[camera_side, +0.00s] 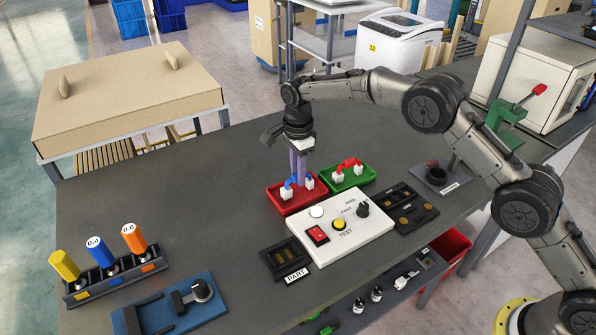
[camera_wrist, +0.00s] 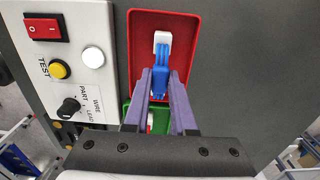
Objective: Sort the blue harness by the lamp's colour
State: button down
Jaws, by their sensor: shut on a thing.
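The blue harness (camera_side: 290,186), a blue lead with white connectors, is at the red tray (camera_side: 292,208). My gripper (camera_side: 299,180) points down over this tray with its purple fingers shut on the harness. In the wrist view the blue harness (camera_wrist: 160,78) shows between the fingertips (camera_wrist: 160,88), inside the outline of the red tray (camera_wrist: 183,20). I cannot tell whether it touches the tray floor. The lamp (camera_side: 317,211) on the white test box (camera_side: 345,236) looks white, with no colour showing; it looks white in the wrist view (camera_wrist: 93,57) too.
A green tray (camera_side: 365,179) holding a red harness (camera_side: 349,163) adjoins the red tray. The test box has a red switch, yellow button and black knob. A dark PART tray (camera_side: 283,264) and a compartment tray (camera_side: 419,217) flank it.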

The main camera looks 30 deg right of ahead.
jog(key=shift+f, duration=0.25)
jog(key=c, duration=0.7)
grip_release()
jog(key=shift+o, duration=0.2)
jog(key=shift+r, duration=3.55)
